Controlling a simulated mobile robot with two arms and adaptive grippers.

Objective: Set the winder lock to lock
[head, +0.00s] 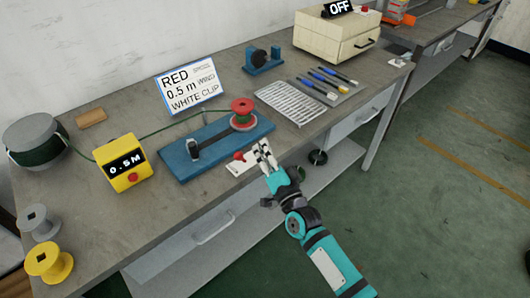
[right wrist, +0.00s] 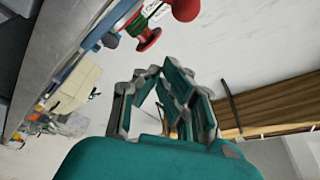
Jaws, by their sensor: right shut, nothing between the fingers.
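The winder is a long blue base (head: 209,153) on the bench with a red spool (head: 242,112) at its right end and a dark, silver-topped post (head: 193,150) near its left end. In front of it lies a white plate (head: 234,170) with a red ball knob (head: 239,156), which I take for the winder lock; its label is unreadable. My right gripper (head: 264,151) is shut and empty, just right of the knob; contact cannot be told. In the right wrist view the shut fingers (right wrist: 172,80) show below the knob (right wrist: 185,9) and spool (right wrist: 148,38). My left gripper is out of view.
A yellow 0.5 M box (head: 123,163) stands left of the winder, with green cord running past it from a grey drum (head: 36,142). A sign (head: 188,87) stands behind. A white slotted tray (head: 290,103) lies to the right. The floor in front is clear.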

